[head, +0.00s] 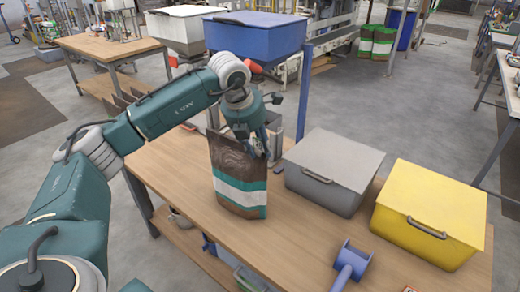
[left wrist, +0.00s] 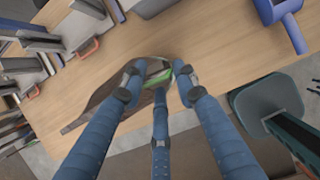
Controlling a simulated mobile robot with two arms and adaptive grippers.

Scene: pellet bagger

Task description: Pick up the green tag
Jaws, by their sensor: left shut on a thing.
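My left gripper (head: 262,152) is at the upper right edge of a brown bag with white and green bands (head: 238,172), which stands upright on the wooden table. In the left wrist view, the blue fingers (left wrist: 160,82) close around a small bright green piece (left wrist: 157,77), which looks like the green tag. The fingers hide part of it, and its outline is unclear. The brown bag (left wrist: 105,98) lies right beside and behind the fingers there. In the head view the tag is not clearly visible.
A grey lidded bin (head: 333,168) and a yellow lidded bin (head: 430,212) stand right of the bag. A blue scoop-like object (head: 350,263) is near the front edge. A blue hopper (head: 255,35) rises behind. The table's front left (head: 165,180) is clear.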

